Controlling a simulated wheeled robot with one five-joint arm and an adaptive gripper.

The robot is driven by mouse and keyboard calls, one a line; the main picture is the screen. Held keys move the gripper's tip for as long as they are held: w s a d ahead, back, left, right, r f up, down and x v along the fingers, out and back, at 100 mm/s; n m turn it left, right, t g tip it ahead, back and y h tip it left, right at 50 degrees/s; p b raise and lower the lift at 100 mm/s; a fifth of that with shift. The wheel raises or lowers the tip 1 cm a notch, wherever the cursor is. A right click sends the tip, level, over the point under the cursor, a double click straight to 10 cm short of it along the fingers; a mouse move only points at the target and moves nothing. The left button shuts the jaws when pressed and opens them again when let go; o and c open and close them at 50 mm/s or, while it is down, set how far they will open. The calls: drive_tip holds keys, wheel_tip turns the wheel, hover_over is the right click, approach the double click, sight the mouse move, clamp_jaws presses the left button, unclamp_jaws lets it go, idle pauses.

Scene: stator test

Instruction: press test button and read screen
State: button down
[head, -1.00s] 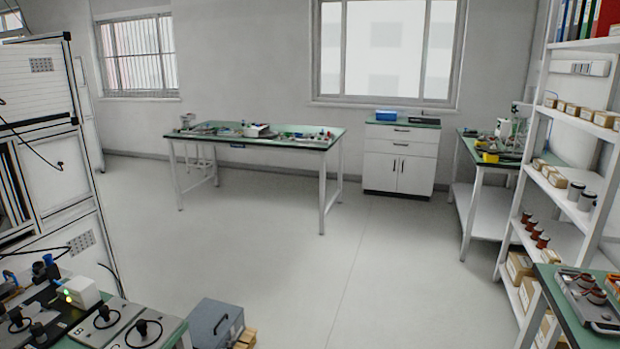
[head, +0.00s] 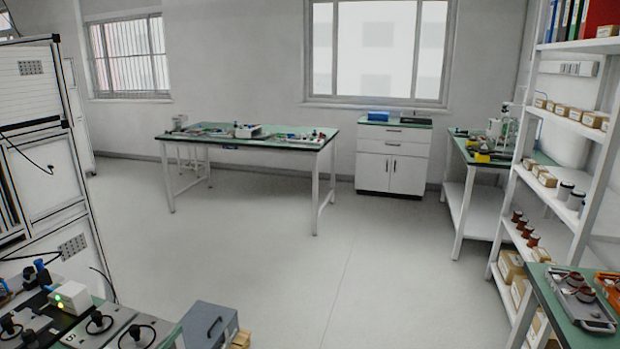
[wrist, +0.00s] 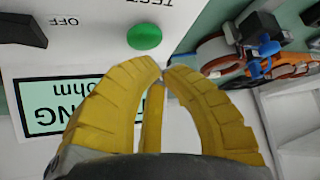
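In the wrist view, a white tester panel (wrist: 95,58) carries a round green button (wrist: 144,36) with an upside-down TEST label beside it. A black switch (wrist: 22,28) next to an OFF mark is at the upper left. A pale green screen (wrist: 40,118) with a black frame shows upside-down text; I can read "NG" and "ohm", and the rest is behind a finger. My gripper (wrist: 163,71) has yellow fingers with the tips together, holding nothing visible. The tips appear just below the button in the picture; I cannot tell whether they touch the panel. My gripper is not in the head view.
The wrist view shows a motor-like part with copper and blue pieces (wrist: 225,50) beside the panel. The middle floor is clear.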

drive_tip(key=shift+r+p, duration=1.75)
drive_tip(key=shift+r, duration=1.05)
drive_tip(key=a+f+y, duration=0.1)
drive_tip(key=a+f, duration=0.1)
drive_tip(key=a, duration=0.1)
drive_tip(key=s+a+f+y, duration=0.1)
drive_tip(key=a+f+y, duration=0.1)
drive_tip(key=a, duration=0.1)
drive_tip(key=s+a+f+g+y, duration=0.1)
drive_tip(key=a+f, duration=0.1)
drive_tip(key=a, duration=0.1)
drive_tip(key=shift+a, duration=0.2)
drive_tip(key=s+a+y, duration=0.1)
drive_tip(key=a+y, duration=0.2)
drive_tip(key=a, duration=0.6)
drive_tip(key=w+a+r+n+t+p, duration=0.1)
drive_tip(key=w+a+r+n, duration=0.2)
drive_tip(key=a, duration=0.7)
drive_tip(key=w+a+r+n+t, duration=0.1)
drive_tip(key=w+a+r+n, duration=0.2)
drive_tip(key=a, duration=0.8)
drive_tip(key=w+a+r+n+p, duration=0.1)
drive_tip(key=w+a+r+n, duration=0.2)
drive_tip(key=a+r+n, duration=0.4)
drive_tip(key=shift+w+a+n+t+p, duration=0.3)
drive_tip(key=shift+w+a+n+t, duration=0.1)
drive_tip(key=shift+a+n, duration=1.1)
